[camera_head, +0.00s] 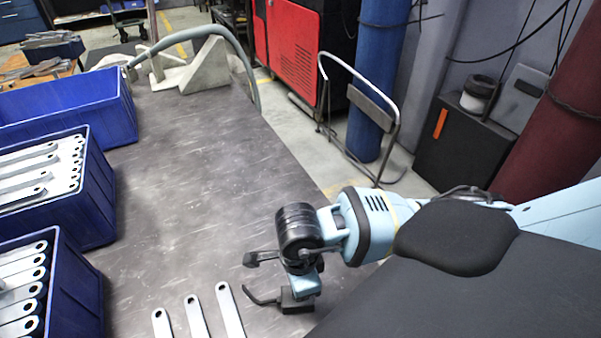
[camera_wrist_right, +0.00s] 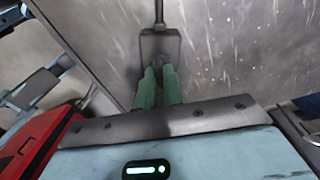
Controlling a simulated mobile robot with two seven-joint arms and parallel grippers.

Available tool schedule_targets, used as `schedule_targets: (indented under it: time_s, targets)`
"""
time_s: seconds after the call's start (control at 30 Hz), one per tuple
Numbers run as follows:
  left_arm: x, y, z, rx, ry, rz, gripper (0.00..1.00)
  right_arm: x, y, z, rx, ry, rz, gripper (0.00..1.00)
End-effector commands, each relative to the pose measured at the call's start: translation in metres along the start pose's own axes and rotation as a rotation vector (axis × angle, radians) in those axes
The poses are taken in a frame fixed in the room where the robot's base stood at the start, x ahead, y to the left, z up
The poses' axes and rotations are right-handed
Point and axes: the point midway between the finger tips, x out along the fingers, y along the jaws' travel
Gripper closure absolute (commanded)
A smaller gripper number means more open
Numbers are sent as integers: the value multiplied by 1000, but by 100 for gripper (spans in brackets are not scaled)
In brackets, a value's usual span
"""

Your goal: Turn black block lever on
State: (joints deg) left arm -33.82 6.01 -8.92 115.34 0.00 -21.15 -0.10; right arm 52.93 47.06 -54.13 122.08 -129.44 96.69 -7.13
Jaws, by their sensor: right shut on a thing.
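The black block lever (camera_head: 295,300) is a small dark block with a thin bent rod reaching left, by the right edge of the grey worktable. In the right wrist view the block (camera_wrist_right: 160,44) is ahead of the fingers, and its rod runs up out of the picture. My right gripper (camera_wrist_right: 160,76) has green fingers close together and shut on the block's near part. In the head view the right gripper is seen from above at the block, with its fingertips hidden. I cannot tell whether the lever is on or off. My left gripper is not in view.
Several flat galvanized brackets (camera_head: 229,309) lie on the worktable (camera_head: 200,190), left of the block. Blue bins (camera_head: 105,195), some filled with brackets, line the left side. A grey hose (camera_head: 215,32) is at the back. The table's middle is clear.

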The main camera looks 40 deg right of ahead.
Motion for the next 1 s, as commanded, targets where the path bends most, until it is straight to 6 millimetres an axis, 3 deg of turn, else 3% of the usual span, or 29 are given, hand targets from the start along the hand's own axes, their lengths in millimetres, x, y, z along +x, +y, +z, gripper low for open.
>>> schedule_targets:
  time_s: [0.4,1.0]
  targets:
    - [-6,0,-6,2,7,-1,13,-1,-1,0,205,-1,-2,100]
    - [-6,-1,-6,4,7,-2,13,-1,-1,0,239,-1,-2,100]
